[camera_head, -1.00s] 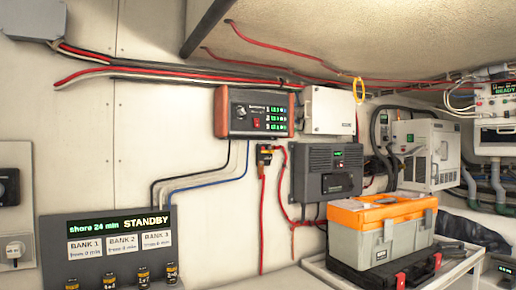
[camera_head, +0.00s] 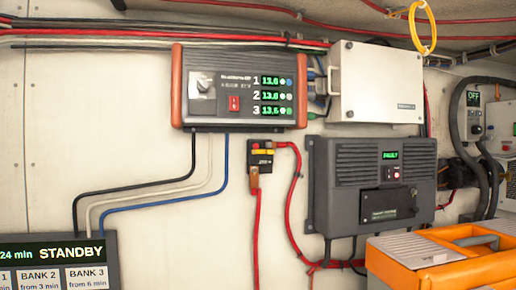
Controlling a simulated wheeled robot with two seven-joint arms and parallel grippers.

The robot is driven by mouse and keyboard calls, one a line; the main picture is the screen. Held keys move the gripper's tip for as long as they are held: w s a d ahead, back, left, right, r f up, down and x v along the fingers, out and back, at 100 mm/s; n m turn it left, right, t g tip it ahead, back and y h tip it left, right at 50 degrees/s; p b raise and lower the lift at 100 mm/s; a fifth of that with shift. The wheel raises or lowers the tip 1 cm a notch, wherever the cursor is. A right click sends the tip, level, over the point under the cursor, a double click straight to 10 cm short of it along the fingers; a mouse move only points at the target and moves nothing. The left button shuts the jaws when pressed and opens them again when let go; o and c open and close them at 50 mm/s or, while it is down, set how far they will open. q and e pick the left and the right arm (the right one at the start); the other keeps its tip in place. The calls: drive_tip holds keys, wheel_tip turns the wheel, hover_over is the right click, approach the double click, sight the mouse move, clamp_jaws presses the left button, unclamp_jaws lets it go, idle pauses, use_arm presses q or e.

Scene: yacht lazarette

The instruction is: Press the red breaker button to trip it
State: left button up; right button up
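A small black breaker block (camera_head: 262,153) is mounted on the white wall, below the battery charger. It has a yellow lever-like part and a small red part (camera_head: 260,143) on its front, too small to make out clearly. A red cable leaves its right side, and another runs down from a copper-coloured lug below it. A red rocker switch (camera_head: 234,103) also shows on the charger's face, and a small red-marked button (camera_head: 396,175) on the dark grey unit. Neither of my grippers is in view.
The charger (camera_head: 240,88) shows three green readings. The grey unit (camera_head: 345,200) shows FAULT. A white box (camera_head: 376,85) hangs above it. An orange toolbox (camera_head: 450,258) stands at lower right. A STANDBY panel (camera_head: 55,262) is at lower left. The wall left of the breaker is mostly clear.

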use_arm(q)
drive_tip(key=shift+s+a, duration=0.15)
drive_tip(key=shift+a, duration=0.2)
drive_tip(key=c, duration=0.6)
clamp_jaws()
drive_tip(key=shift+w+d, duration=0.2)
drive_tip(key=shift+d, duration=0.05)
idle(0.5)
